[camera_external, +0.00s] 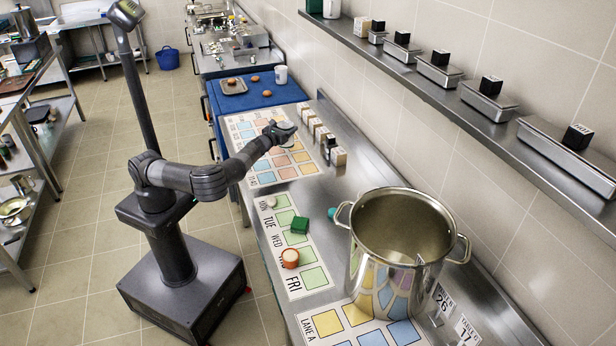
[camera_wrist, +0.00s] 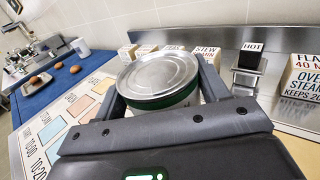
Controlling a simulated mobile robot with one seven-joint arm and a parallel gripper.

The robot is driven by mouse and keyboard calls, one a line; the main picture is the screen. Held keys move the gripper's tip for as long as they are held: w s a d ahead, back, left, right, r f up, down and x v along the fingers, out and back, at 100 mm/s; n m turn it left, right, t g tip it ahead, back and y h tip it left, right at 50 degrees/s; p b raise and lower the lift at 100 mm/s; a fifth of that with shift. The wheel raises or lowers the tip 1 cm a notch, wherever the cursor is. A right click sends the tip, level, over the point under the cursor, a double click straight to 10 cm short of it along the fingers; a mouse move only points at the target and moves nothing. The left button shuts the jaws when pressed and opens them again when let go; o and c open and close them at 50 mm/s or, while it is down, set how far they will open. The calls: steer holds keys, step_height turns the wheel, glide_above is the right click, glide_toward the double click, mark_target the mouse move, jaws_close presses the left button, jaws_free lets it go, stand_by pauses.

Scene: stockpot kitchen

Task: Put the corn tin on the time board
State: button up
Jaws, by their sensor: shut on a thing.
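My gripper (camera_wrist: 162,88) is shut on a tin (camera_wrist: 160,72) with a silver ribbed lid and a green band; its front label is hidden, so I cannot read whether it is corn. The tin stands upright between the two fingers. In the external view my gripper (camera_external: 283,131) holds it over the far part of the time board (camera_external: 265,178), a white sheet with rows of coloured squares. The time board (camera_wrist: 78,118) also shows at left in the wrist view, with a START row and times. I cannot tell whether the tin touches the board.
Several small labelled cartons (camera_external: 320,133) line the board's wall side. A blue surface (camera_external: 258,101) holds eggs and a mug (camera_external: 281,75).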

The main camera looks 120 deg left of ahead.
steer(key=shift+f, duration=2)
steer(key=o, duration=1.3)
steer(key=shift+f, duration=0.15)
steer(key=d, duration=0.4)
steer(key=s+d, duration=0.1)
steer(key=d, duration=0.3)
steer(key=s+d, duration=0.1)
steer(key=d, duration=0.2)
steer(key=shift+d, duration=0.4)
